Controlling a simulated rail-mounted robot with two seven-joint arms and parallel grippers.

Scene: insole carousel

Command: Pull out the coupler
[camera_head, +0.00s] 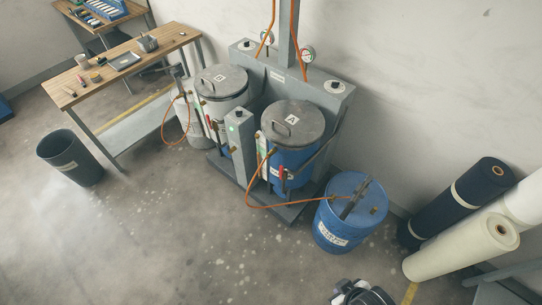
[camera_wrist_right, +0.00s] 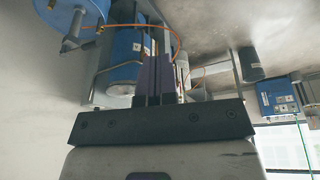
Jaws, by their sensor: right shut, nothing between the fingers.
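The coupler is too small to make out for certain. A grey pipe fitting (camera_head: 354,200) stands tilted on the drum lid. My right gripper (camera_head: 362,293) is at the bottom of the head view, in front of the drum and apart from it. In the right wrist view its dark fingers (camera_wrist_right: 157,62) are shut and empty, with the drum (camera_wrist_right: 72,14), hose (camera_wrist_right: 170,32) and blue tank (camera_wrist_right: 122,62) beyond. My left gripper is out of view.
Dark and cream rolls (camera_head: 465,246) lean at the right. A workbench (camera_head: 120,70) and a bin (camera_head: 70,158) are at the left. The front floor is clear.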

